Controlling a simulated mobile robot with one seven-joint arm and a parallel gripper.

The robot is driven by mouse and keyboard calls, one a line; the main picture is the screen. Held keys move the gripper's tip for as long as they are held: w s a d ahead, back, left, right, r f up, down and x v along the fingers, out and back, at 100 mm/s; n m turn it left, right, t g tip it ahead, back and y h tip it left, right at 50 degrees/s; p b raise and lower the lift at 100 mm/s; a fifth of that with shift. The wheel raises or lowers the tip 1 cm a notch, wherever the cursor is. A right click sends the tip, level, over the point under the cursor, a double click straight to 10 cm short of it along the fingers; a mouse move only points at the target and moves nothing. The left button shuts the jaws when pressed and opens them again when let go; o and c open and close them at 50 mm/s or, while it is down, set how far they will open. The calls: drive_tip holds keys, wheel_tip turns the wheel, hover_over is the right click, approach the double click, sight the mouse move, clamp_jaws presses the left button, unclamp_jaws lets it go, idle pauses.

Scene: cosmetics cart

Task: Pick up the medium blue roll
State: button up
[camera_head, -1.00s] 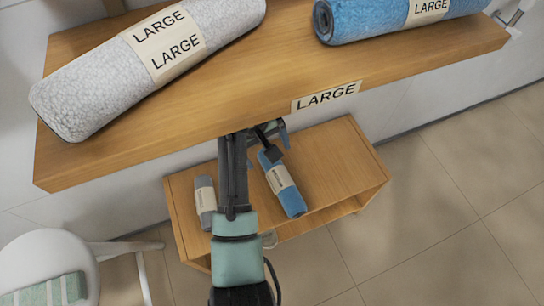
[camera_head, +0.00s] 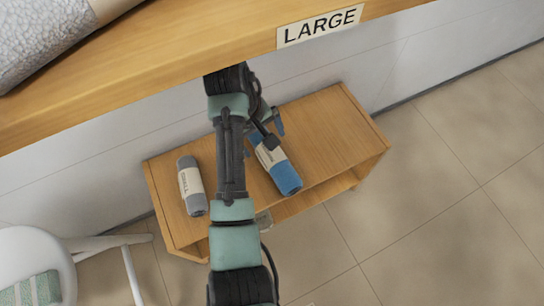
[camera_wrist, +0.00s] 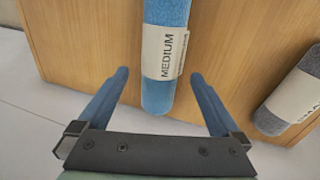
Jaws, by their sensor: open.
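The blue roll (camera_head: 285,179) lies on top of the low wooden cabinet, right of my arm. It also shows in the wrist view (camera_wrist: 158,96), where its cream label reads MEDIUM. My gripper (camera_wrist: 158,75) is open and empty. Its two blue fingers appear on either side of the roll, with gaps between each finger and the roll. I cannot tell how far above the roll they are. In the head view my gripper (camera_head: 268,132) is over the roll's far end and partly hides it.
A grey roll (camera_head: 191,186) lies on the low cabinet (camera_head: 318,125), left of my arm. A higher shelf (camera_head: 190,80) labelled LARGE overhangs the back, with a light grey roll (camera_head: 45,35) on it. A white chair (camera_head: 30,255) stands at lower left. Floor to the right is clear.

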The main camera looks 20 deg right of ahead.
drive_tip(key=b+x, duration=0.2)
drive_tip(key=x, duration=0.1)
drive_tip(key=shift+f, duration=0.15)
clamp_jaws()
idle(0.3)
